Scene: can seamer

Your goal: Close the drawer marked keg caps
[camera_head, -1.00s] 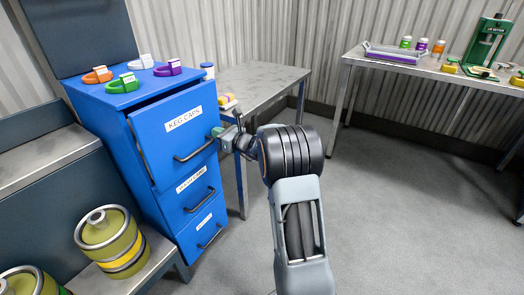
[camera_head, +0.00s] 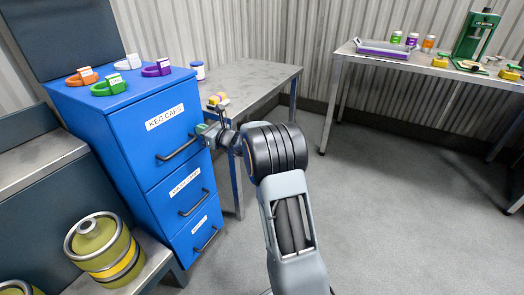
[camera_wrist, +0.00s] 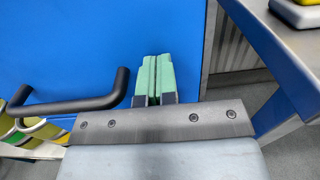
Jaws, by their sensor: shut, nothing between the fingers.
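The keg caps drawer (camera_head: 150,138) is the top drawer of a blue cabinet, with a white label and a dark bar handle (camera_head: 178,148). Its front looks flush with the drawers below. My gripper (camera_head: 203,129) is at the right edge of this drawer front, right of the handle. In the wrist view, my green fingertips (camera_wrist: 153,76) are together and point at the blue drawer front (camera_wrist: 70,45), with the handle (camera_wrist: 75,105) to their left. I cannot tell whether the tips touch the front.
Two lower drawers (camera_head: 186,190) look shut. Several coloured rings (camera_head: 108,86) lie on the cabinet top. A metal table (camera_head: 262,80) stands close right of the cabinet. Kegs (camera_head: 103,248) sit on a bench at lower left. The floor to the right is clear.

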